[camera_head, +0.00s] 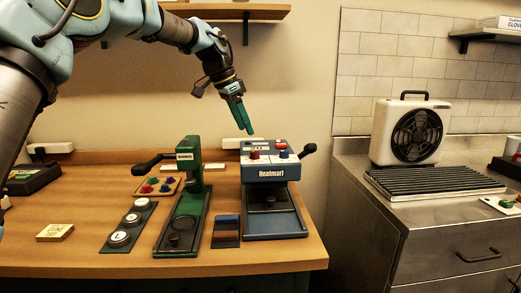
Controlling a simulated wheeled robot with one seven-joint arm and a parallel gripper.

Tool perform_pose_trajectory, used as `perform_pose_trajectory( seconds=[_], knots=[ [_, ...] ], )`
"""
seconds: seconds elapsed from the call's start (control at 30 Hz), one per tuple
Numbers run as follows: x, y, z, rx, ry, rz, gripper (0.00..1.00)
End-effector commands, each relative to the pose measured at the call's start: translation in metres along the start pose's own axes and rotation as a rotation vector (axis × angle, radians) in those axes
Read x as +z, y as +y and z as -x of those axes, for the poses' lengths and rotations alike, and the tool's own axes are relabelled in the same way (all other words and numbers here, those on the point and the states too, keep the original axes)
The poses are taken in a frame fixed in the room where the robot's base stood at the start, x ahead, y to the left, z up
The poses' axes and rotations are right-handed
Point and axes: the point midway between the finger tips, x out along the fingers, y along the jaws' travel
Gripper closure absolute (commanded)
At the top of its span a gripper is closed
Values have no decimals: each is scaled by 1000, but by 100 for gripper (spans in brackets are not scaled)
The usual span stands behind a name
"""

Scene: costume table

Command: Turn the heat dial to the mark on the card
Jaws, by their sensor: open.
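A blue heat press (265,174) labelled "Heatmart" or similar stands at the right of the wooden table, with a black lever on its right. Its top has a red knob (254,154) at the left and another small red part (281,145) at the right, each by a pale plate. I cannot tell which is the heat dial or read any marks. My gripper (247,131), with green fingers, is open and empty just above and behind the press top, apart from it. A yellow card or pad (55,232) lies at the front left; its print is unreadable.
A green hand press (187,180) stands left of the blue press, with a dark plate of round pieces (131,219) beside it. Swatches (227,231) lie between the presses. A wall shelf (225,11) hangs above. A fan (412,131) stands on the right-hand bench.

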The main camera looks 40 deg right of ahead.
Motion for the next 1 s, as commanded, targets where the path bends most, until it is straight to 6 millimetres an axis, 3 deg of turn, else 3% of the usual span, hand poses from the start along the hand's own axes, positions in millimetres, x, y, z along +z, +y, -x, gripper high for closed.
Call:
perform_pose_trajectory(
  seconds=[0.3,0.5,0.87,1.0],
  knots=[
    [0,1,-58,3,-3,2,34],
    [0,0,-80,1,-1,3,34],
    [1,0,-85,-1,-1,3,34],
    [1,0,-85,-1,-1,3,49]
  ],
)
